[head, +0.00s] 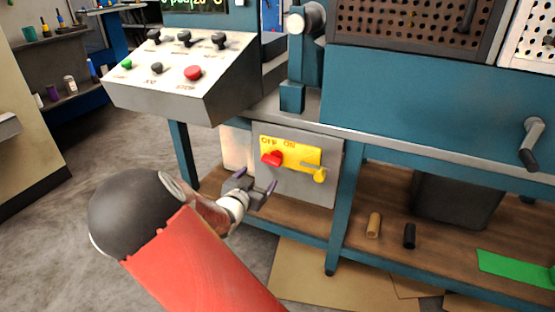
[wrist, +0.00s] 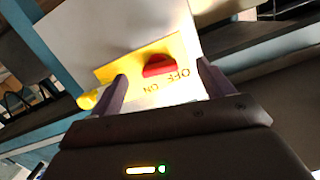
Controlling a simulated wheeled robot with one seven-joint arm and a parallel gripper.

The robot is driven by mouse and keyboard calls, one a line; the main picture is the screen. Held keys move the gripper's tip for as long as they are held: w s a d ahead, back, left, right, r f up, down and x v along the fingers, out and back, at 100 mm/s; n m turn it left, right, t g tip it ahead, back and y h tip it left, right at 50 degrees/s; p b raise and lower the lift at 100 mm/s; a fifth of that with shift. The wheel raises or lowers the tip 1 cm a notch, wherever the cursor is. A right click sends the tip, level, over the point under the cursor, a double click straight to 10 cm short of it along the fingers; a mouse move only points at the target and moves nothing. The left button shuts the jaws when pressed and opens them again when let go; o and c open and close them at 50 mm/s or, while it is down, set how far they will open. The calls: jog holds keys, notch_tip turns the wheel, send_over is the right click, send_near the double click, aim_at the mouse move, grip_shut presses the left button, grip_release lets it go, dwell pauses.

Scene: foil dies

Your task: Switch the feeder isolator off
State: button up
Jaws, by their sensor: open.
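The feeder isolator is a red rotary handle (head: 271,158) on a yellow plate (head: 305,157) marked OFF and ON, fixed to a grey box (head: 300,185) under the machine. A yellow tab or padlock-like piece (head: 320,174) hangs at the plate's right end. My gripper (head: 256,182) is open and empty, just in front of the box, below and left of the handle in the head view. In the wrist view, the red handle (wrist: 159,66) lies between and beyond the two open fingers (wrist: 162,88), apart from them. Which mark the handle points to is unclear.
A sloped control console (head: 185,75) with knobs and a red stop button (head: 193,73) overhangs at the upper left. A blue frame leg (head: 345,205) stands right of the box. A wooden shelf (head: 450,235) holds two small cylinders and a dark bin (head: 455,200).

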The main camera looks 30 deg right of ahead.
aim_at(269, 163)
jog(key=shift+h, duration=0.9)
jog(key=x, duration=0.2)
jog(key=r+x, duration=0.1)
jog(key=x, duration=0.5)
jog(key=shift+s+d+r, duration=0.15)
jog(key=shift+d+r, duration=0.1)
